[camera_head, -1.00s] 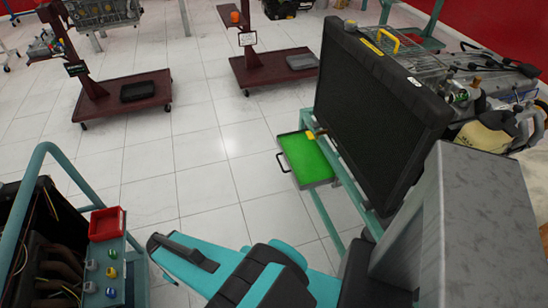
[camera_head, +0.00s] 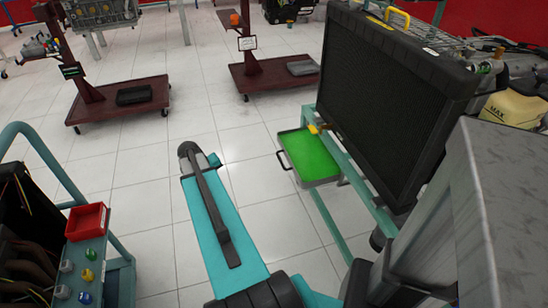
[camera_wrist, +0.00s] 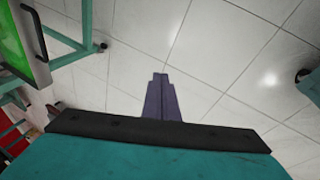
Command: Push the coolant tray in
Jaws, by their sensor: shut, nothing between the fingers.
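The coolant tray (camera_head: 307,155) is a shallow bright green tray with a grey rim and a black handle on its left side. It sticks out to the left from the teal frame under the radiator (camera_head: 388,98). In the wrist view the tray (camera_wrist: 12,45) shows at the upper left corner, its black handle facing right. My gripper (camera_wrist: 161,78) is shut and empty, over bare floor and apart from the tray. In the head view my arm reaches up the middle, left of the tray; the fingers are hidden there.
Teal frame legs (camera_head: 330,224) stand below and beside the tray. A teal engine stand with a red bin (camera_head: 86,221) is at the lower left. Two dark red wheeled stands (camera_head: 120,101) are at the back. The tiled floor left of the tray is clear.

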